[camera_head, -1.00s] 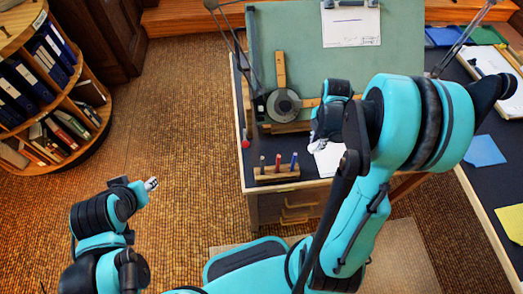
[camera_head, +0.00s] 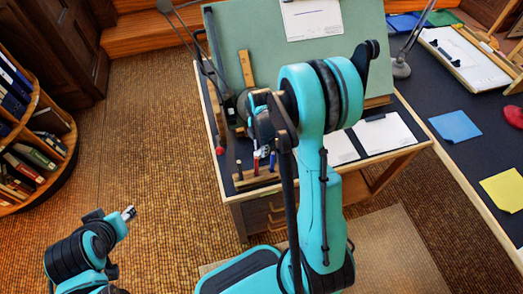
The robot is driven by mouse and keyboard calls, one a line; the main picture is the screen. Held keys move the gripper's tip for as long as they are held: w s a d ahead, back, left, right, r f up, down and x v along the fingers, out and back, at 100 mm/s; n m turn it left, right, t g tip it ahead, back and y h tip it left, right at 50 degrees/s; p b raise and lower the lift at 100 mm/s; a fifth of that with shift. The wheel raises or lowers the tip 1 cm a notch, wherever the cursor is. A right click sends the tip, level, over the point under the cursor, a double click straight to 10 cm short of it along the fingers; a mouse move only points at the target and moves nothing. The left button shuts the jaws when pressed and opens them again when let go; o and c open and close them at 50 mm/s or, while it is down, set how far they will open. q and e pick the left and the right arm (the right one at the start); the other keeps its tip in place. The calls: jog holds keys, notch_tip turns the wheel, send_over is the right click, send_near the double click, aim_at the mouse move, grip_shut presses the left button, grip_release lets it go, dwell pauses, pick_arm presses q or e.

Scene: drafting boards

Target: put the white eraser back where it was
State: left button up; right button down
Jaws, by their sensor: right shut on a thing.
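My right gripper (camera_head: 264,150) is over the left part of the desk, just behind the wooden pen holder (camera_head: 258,179). It is shut on a small pale thing, most likely the white eraser, which my arm and gripper mostly hide. I see no other white eraser in view. My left gripper (camera_head: 129,212) is far from the desk, over the carpet at the lower left; it is too small to tell whether its jaws are apart.
The green drafting board (camera_head: 228,50) stands tilted on the desk. A small red thing (camera_head: 219,151) lies at the desk's left edge. White sheets (camera_head: 385,132) lie right of my arm. A side table holds a blue sheet (camera_head: 455,126) and a yellow sheet (camera_head: 503,190).

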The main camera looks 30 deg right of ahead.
jog(key=shift+f, duration=0.2)
jog(key=c, duration=1.3)
grip_release()
jog(key=shift+c, duration=0.2)
jog(key=shift+r, duration=0.1)
